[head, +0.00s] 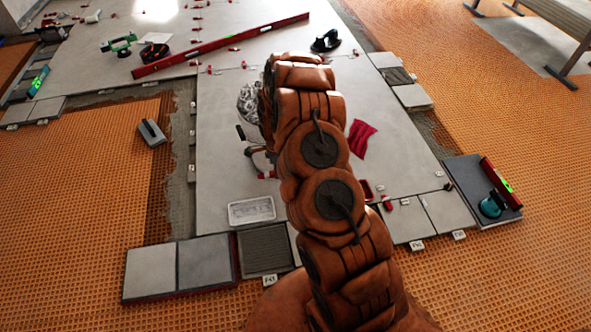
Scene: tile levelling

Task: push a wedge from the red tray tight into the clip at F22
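My arm rises through the middle of the head view and hides much of the floor behind it. Parts of my gripper (256,152) show at the arm's left side, low over the large grey tiles. Its fingers are mostly hidden, so I cannot tell whether it is open or shut. A small red piece, perhaps a wedge, shows beside it (267,175). A dark red edge, possibly the red tray (366,190), peeks out right of my arm. Red wedges (387,202) sit near it. Small white labels (417,245) stand along the tile edge; I cannot pick out F22.
A white tray (251,210) and a red cloth (361,138) lie on the tiles. A long red level (222,46) and a black suction cup (326,41) lie farther back. A teal suction cup (493,204) is at right. Orange matting (70,220) is largely clear.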

